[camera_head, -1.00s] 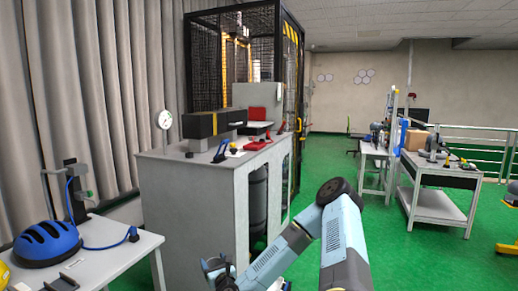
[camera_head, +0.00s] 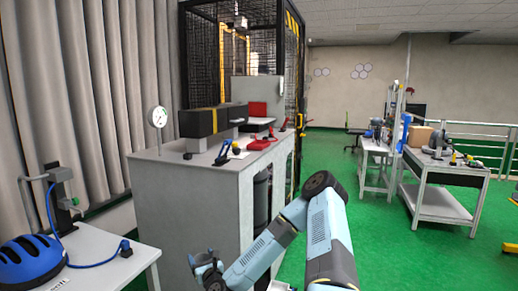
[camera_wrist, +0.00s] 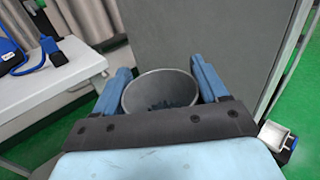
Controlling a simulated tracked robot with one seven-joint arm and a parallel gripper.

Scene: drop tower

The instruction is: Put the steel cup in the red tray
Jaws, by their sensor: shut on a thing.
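The steel cup (camera_wrist: 160,90) is a grey, round, open-topped vessel between the two blue fingers of my gripper (camera_wrist: 162,84) in the wrist view. My gripper is shut on it; the inside of the cup looks dark and bluish. In the head view my gripper (camera_head: 207,268) is low, in front of the grey cabinet (camera_head: 190,205), below its top; the cup cannot be made out there. No red tray can be clearly identified. A small flat red item (camera_head: 262,143) lies on the cabinet top, too small to tell what it is.
A white table with a blue helmet (camera_head: 30,262) and a cable stands at the lower left. A dial gauge (camera_head: 157,117) and a long dark box (camera_head: 212,120) are on the cabinet. A black mesh cage (camera_head: 210,60) rises behind.

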